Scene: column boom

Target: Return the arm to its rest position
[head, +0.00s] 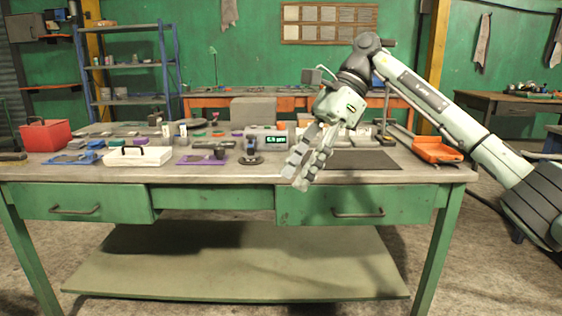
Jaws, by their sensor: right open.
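My right arm comes in from the right side and reaches over the workbench (300,174). Its gripper (301,184) hangs downward at the bench's front edge, right of the middle, with its fingers apart and nothing between them. Part of the bench top behind the gripper is hidden by it. My left gripper does not show.
A dark mat (362,160) and an orange tray (437,150) are on the bench's right side. A digital display box (272,141), a white case (138,156), a purple tray (202,160) and a red toolbox (47,134) stand left of the gripper. Floor in front is clear.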

